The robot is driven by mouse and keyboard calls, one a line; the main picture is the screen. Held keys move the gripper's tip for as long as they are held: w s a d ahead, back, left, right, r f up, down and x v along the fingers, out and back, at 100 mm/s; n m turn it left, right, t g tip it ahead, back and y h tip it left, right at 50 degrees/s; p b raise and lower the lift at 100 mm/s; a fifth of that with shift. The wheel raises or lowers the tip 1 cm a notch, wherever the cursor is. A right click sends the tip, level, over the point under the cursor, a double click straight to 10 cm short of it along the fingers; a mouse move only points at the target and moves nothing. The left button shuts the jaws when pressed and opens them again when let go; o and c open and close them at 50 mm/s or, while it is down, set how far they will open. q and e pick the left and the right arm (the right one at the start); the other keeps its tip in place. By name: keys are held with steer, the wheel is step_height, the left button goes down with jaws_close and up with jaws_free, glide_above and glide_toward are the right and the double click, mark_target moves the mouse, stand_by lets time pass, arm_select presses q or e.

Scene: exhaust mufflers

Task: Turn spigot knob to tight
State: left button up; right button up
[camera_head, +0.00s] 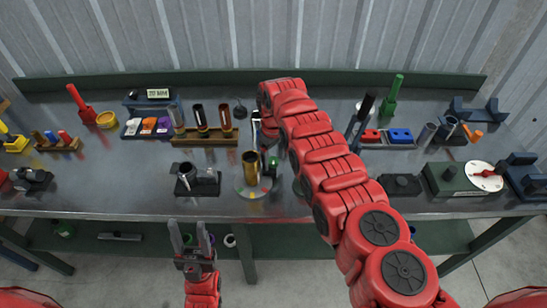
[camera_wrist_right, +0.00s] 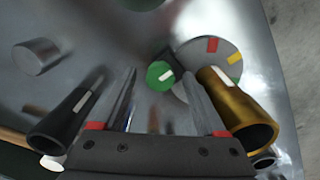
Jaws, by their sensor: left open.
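In the right wrist view a round green knob (camera_wrist_right: 160,75) with a white mark lies just beyond my right gripper's fingertips (camera_wrist_right: 158,78), between their lines. The fingers are apart, with nothing visibly held. A brass tube (camera_wrist_right: 238,105) stands beside the right finger, over a grey disc (camera_wrist_right: 228,52) with coloured marks. In the head view the tube (camera_head: 250,166) and disc (camera_head: 241,189) are near the bench's front middle; the green knob (camera_head: 272,164) is small beside them. My right gripper (camera_head: 257,126) is partly hidden by its arm. My left gripper (camera_head: 188,228) is open and empty before the bench edge.
A black clamp block (camera_head: 186,180) stands left of the disc. A wooden rack (camera_head: 205,140) with upright tubes is behind it. A green box with a white dial (camera_head: 484,175) stands at the right. Bare bench top lies at the front left.

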jaws_close()
steer(key=shift+m, duration=0.4)
steer(key=m+b, duration=0.1)
steer(key=m, duration=0.1)
steer(key=shift+f+m, duration=0.15)
steer(key=shift+m, duration=0.25)
steer(key=m+b, duration=0.3)
steer(key=shift+f+m, duration=0.1)
steer(key=shift+m, duration=0.3)
steer(key=m+b, duration=0.5)
steer(key=shift+a, duration=0.1)
steer(key=m+b, duration=0.1)
steer(key=m, duration=0.1)
steer(key=shift+m+b, duration=0.3)
steer(key=shift+m, duration=0.1)
steer(key=shift+r+m+b, duration=0.2)
steer(key=shift+m+b, duration=0.55)
steer(key=shift+m, duration=0.75)
